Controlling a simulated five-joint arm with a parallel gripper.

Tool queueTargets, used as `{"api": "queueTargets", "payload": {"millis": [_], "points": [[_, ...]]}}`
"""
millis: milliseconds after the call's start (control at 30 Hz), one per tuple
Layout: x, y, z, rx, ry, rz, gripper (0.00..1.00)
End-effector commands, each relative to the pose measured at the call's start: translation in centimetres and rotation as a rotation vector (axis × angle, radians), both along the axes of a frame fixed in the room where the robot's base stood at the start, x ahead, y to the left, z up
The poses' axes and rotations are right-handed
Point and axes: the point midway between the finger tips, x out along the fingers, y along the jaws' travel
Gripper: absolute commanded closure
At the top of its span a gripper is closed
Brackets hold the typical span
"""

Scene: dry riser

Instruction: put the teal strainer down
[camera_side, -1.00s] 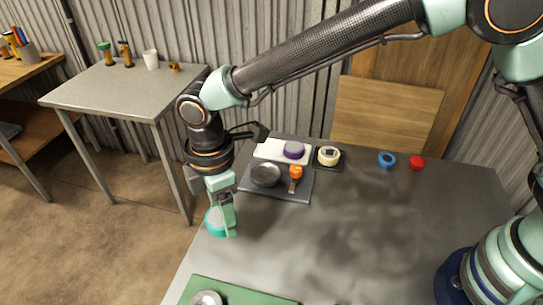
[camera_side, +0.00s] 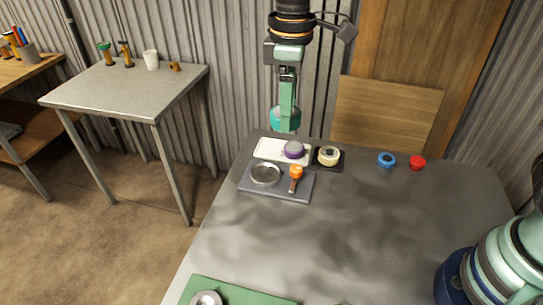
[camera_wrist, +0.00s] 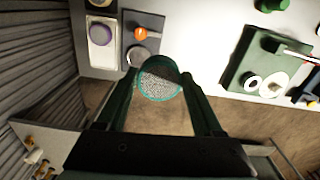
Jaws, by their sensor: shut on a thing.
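My gripper (camera_side: 287,103) is shut on the teal strainer (camera_side: 285,120) and holds it up in the air. In the side view the strainer appears just above the table's far edge, behind the trays. In the wrist view the round mesh of the strainer (camera_wrist: 160,82) sits between my two fingers (camera_wrist: 160,90). There, floor and part of the table edge lie behind it. Its height above the table is hard to tell.
A grey tray (camera_side: 255,189) holds a round metal dish (camera_side: 265,174) and an orange-topped thing (camera_side: 296,173). A green mat (camera_side: 240,294) lies in front. The table's middle is clear.

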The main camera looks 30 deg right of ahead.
Motion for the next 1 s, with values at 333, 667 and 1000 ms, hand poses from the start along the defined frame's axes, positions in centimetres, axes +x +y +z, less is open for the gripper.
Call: {"api": "queueTargets", "payload": {"millis": [333, 667, 1000], "points": [[-1.6, -15.1, 0.5, 0.000, -0.001, -0.681, 0.98], [-2.1, -17.7, 0.6, -0.001, 0.001, -0.870, 0.98], [4.1, -9.3, 1.7, -0.001, 0.001, -0.898, 0.98]]}}
